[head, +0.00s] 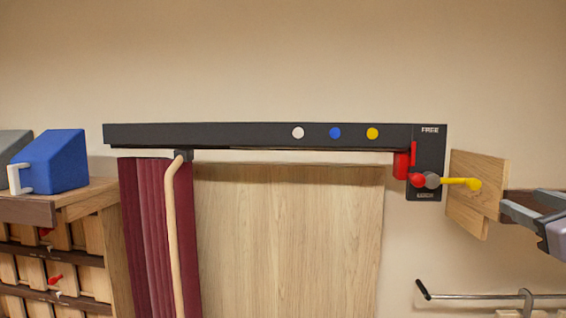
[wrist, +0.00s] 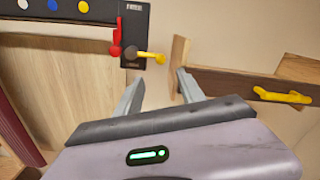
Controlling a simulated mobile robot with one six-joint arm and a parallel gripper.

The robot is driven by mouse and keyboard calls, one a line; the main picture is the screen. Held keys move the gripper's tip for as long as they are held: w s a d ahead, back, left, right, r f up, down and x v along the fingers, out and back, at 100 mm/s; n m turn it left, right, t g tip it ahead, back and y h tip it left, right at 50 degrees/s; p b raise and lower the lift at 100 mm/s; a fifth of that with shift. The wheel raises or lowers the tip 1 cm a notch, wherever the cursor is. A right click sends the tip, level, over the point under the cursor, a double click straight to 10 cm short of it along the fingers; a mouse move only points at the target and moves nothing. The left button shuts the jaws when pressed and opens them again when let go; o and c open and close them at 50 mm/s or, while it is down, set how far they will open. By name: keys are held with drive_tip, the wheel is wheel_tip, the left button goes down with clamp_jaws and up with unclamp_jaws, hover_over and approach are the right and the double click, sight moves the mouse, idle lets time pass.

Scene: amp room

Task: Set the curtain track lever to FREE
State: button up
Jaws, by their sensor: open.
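The curtain track lever sits on a black plate (head: 427,135) at the right end of the dark track (head: 230,135). The plate reads FREE at the top; the lower label is too small to read surely. The lever has a grey pivot (head: 432,180) and a yellow handle (head: 462,183) pointing right, about level. A red piece (head: 403,165) adjoins the pivot on the left. The wrist view also shows the yellow handle (wrist: 153,57). My gripper (wrist: 158,90) is open and empty, below the handle in that view and apart from it. In the head view my gripper (head: 522,208) is right of the lever.
A wooden board (head: 470,215) stands right behind the handle's tip. A dark beam with a yellow hook (wrist: 282,96) lies right of my gripper. A rail (head: 480,296) is below. A maroon curtain (head: 145,240) hangs left; a blue box (head: 55,160) sits on a shelf.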

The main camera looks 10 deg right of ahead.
sight(477, 184)
drive_tip(key=p+x, duration=0.3)
drive_tip(key=x, duration=1.2)
drive_tip(key=shift+w+d+f+p, duration=0.1)
drive_tip(key=shift+w+d+p, duration=0.1)
drive_tip(key=shift+p, duration=0.1)
drive_tip(key=shift+w, duration=0.3)
drive_tip(key=shift+w+a, duration=0.15)
drive_tip(key=shift+w, duration=0.05)
drive_tip(key=shift+s, duration=0.1)
drive_tip(key=c, duration=0.5)
clamp_jaws()
